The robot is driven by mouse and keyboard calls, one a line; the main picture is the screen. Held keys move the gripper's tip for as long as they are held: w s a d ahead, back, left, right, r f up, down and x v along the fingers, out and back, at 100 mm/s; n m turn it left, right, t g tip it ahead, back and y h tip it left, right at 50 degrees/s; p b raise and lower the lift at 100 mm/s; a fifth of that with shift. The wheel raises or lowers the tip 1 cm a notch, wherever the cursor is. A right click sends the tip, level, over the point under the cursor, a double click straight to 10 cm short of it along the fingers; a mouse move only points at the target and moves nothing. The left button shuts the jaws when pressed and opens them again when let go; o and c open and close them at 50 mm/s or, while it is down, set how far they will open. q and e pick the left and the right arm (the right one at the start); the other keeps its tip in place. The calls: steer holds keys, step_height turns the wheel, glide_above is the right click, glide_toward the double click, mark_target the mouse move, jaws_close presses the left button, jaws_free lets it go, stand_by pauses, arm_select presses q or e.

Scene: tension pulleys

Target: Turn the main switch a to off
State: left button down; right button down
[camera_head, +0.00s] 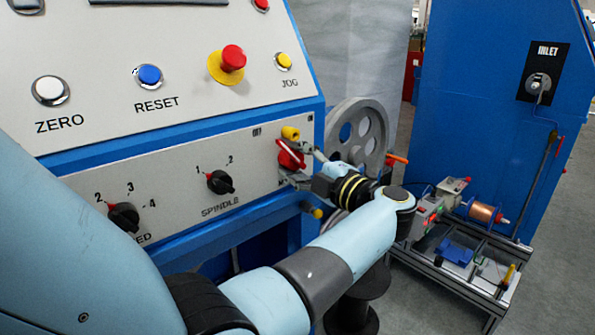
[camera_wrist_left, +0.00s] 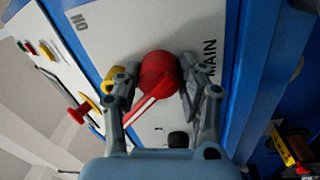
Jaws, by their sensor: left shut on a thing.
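The main switch (camera_head: 289,158) is a red rotary knob with a white stripe, at the right end of the grey control panel. It also shows in the left wrist view (camera_wrist_left: 157,76), with its stripe slanting down to the left there. My left gripper (camera_head: 297,164) is at the switch, shut on it with a finger on each side. In the left wrist view the gripper (camera_wrist_left: 156,82) has the red knob between its fingertips. The labels ON and MAIN show beside it; an OFF mark is not clear. My right gripper is not in view.
A yellow knob (camera_head: 290,133) sits just above the switch. A black spindle selector (camera_head: 220,182) and a speed selector (camera_head: 124,217) are to the left. A red emergency button (camera_head: 232,58) is on the upper panel. A grey pulley wheel (camera_head: 358,132) stands behind my wrist.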

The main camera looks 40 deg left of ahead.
arm_select(q)
steer(key=shift+f+n+b, duration=0.1)
steer(key=shift+n+b, duration=0.2)
steer(key=shift+n, duration=0.1)
steer(key=c, duration=0.7)
jaws_free()
steer(key=shift+c, duration=0.2)
